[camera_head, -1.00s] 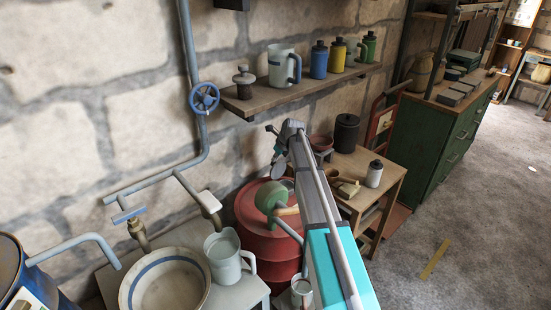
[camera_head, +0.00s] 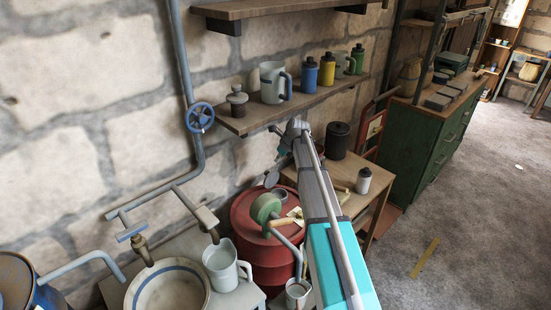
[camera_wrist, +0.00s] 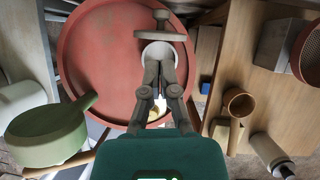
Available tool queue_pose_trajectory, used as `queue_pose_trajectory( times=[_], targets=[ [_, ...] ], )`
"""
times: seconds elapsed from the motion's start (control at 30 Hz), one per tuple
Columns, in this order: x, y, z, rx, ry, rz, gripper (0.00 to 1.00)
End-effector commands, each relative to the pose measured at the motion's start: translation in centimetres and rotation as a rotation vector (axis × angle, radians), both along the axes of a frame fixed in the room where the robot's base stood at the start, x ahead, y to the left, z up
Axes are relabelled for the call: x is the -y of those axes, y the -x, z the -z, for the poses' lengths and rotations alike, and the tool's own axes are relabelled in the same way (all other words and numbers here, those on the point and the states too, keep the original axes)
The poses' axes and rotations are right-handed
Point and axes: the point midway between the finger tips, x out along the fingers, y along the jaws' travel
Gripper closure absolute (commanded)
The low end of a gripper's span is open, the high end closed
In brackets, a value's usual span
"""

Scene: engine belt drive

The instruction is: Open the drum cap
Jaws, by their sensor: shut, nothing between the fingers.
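The red drum (camera_head: 250,232) stands by the wall beside the sink; its round top (camera_wrist: 105,60) fills much of the wrist view. A grey cap-like piece with a crossbar and knob (camera_wrist: 160,36) shows just beyond my fingertips, above a pale round collar. In the head view a grey disc (camera_head: 272,180) appears tilted over the drum top, near a round grey fitting (camera_head: 279,195). My gripper (camera_wrist: 160,58) is shut and empty, its fingers in front of the collar. I cannot tell whether they touch it or the cap.
A pitcher (camera_head: 226,265) and basin (camera_head: 168,288) stand left. A wooden table (camera_head: 365,205) with a bottle (camera_head: 363,181) stands right. A shelf (camera_head: 250,122) hangs above.

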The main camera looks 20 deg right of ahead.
Motion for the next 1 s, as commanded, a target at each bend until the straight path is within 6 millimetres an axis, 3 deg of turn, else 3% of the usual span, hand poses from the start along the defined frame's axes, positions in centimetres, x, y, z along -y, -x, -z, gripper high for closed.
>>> queue_pose_trajectory(
  times=[0.1,0.4,1.0],
  targets=[
    [0.3,0.5,-1.5,0.0,0.0,0.0,1.0],
    [0.9,1.3,-3.3,0.001,0.001,-0.002,1.0],
    [1.0,1.5,-3.7,0.0,0.0,-0.002,1.0]
  ],
)
